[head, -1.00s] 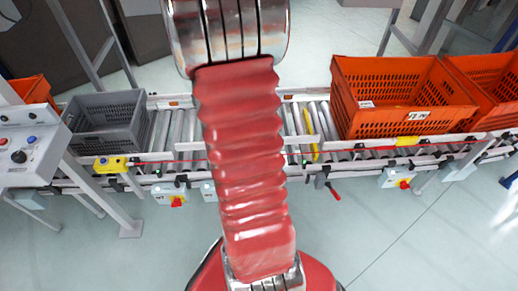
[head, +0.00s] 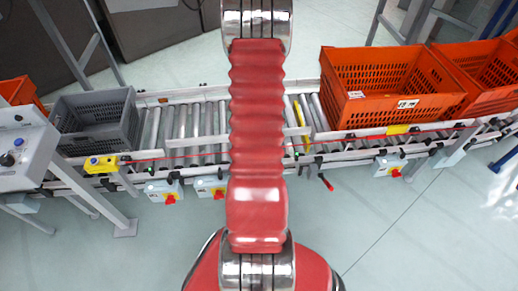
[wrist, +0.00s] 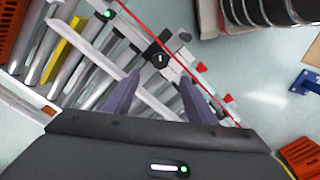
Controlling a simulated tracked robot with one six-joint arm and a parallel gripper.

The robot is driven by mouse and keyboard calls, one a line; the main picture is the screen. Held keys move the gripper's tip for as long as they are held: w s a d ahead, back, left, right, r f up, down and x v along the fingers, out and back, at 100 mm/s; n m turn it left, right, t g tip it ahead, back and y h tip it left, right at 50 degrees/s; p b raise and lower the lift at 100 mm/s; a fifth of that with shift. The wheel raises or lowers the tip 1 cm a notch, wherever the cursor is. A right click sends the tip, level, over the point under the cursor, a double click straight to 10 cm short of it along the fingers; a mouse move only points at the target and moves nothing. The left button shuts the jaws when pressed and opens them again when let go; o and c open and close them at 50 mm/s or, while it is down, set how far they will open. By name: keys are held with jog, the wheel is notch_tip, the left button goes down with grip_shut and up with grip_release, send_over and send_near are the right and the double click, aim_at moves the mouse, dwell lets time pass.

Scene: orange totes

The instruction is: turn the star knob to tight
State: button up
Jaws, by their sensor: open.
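The likely star knob is a dark round knob (wrist: 158,58) with a small white mark, on the conveyor's side rail in the wrist view. My gripper (wrist: 159,77) is open, with its two dark fingers pointing toward the rail. The knob shows just beyond and between the fingertips, and nothing is held. I cannot tell the exact gap to it or how tight it is. In the head view I cannot make out this knob or my gripper; my red arm covers the middle of the conveyor.
The roller conveyor (head: 205,120) runs across the view, with a red cord (wrist: 150,32) along its edge. A grey tote (head: 125,135) stands at left and an orange tote (head: 375,118) at right. A red-handled lever (head: 326,181) hangs below the rail. Floor in front is clear.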

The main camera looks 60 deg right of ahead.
notch_tip(320, 180, down, 14)
jog(key=shift+r, duration=0.1)
dwell(0.8)
